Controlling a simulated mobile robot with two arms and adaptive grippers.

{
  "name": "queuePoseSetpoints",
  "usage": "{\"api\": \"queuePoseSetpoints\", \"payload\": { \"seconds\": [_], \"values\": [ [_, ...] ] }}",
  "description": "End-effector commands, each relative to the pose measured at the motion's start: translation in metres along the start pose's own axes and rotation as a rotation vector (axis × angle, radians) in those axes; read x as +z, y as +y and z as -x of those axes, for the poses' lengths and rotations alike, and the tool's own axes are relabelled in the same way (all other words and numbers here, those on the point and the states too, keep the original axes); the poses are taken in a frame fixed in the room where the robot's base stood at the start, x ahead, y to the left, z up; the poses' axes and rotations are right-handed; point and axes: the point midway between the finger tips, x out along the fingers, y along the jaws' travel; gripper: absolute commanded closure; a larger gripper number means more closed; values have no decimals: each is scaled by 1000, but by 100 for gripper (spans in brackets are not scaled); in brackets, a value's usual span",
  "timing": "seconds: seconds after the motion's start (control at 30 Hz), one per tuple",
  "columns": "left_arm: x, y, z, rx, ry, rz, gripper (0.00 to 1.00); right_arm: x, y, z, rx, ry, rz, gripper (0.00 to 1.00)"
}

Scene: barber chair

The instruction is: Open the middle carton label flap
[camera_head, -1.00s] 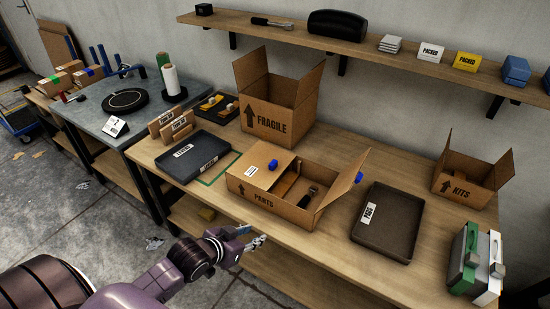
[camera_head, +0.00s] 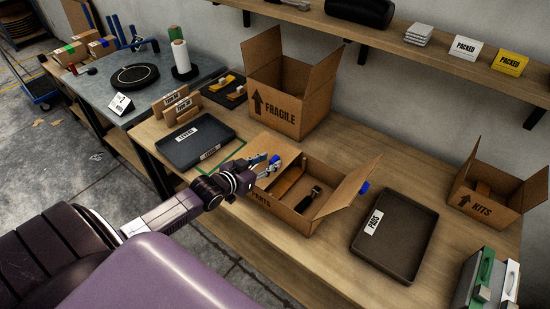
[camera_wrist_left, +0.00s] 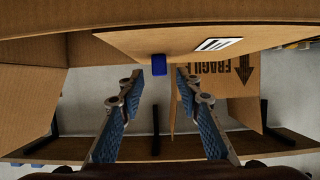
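The middle carton (camera_head: 285,214), marked PARTS, stands on the workbench. Its right flap (camera_head: 346,189) stands open and tilted outward, with a blue tab (camera_head: 364,187). Its left flap (camera_head: 272,144) lies over the left part of the top, partly hidden by my gripper. In the left wrist view this flap (camera_wrist_left: 125,42) bears a white label (camera_wrist_left: 217,44) and a blue tab (camera_wrist_left: 158,64) at its edge. My left gripper (camera_head: 268,166) is at this tab. Its fingers (camera_wrist_left: 158,76) are apart, with the tab between them and gaps on both sides. My right gripper is not in view.
The FRAGILE carton (camera_head: 288,108) stands open behind. A dark tray (camera_head: 198,143) lies at left and the PADS tray (camera_head: 398,238) at right. The KITS carton (camera_head: 490,203) is farther right. A dark-handled tool (camera_head: 308,200) lies inside the middle carton.

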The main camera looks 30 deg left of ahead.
Motion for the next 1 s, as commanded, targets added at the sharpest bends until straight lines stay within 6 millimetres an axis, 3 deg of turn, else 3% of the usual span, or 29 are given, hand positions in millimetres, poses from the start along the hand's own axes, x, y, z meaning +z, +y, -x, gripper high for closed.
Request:
{"api": "queuePoseSetpoints", "payload": {
  "seconds": [0.3, 0.67, 1.0],
  "values": [
    [-1, 0, -33, 0, 0, -1, 68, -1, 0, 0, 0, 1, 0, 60],
    [0, 0, -38, 0, -1, -1, 68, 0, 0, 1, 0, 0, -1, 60],
    [0, 0, -38, 0, -1, -1, 100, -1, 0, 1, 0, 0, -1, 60]
  ]
}}
